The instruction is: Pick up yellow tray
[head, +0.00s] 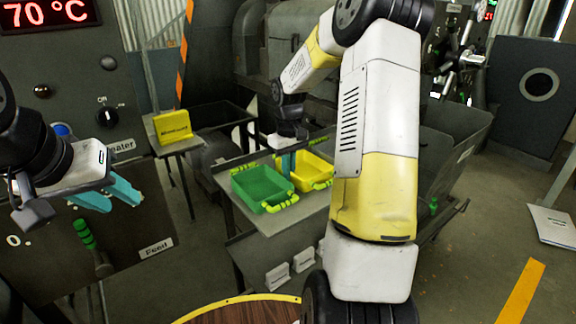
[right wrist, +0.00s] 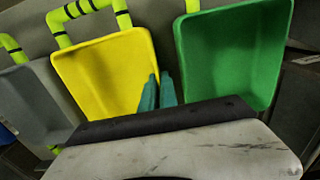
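The yellow tray (head: 317,170) sits on a grey table at the centre, to the right of the green tray (head: 263,187). In the right wrist view the yellow tray (right wrist: 100,72) is left of the green one (right wrist: 232,55) and looks empty. My right gripper (head: 288,165) points down at the yellow tray's side next to the green tray. In the right wrist view its teal fingers (right wrist: 158,78) are close together, one on each side of that wall, and look shut on it. Their lower parts are hidden. My left gripper (head: 122,197) is open and empty at the left, away from the trays.
The grey table (head: 240,215) carries both trays, which stand close together. A small table with a yellow box (head: 172,126) stands behind to the left. Machine panels with a Feed label (head: 156,248) are at the left. A round wooden top (head: 245,313) is in front.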

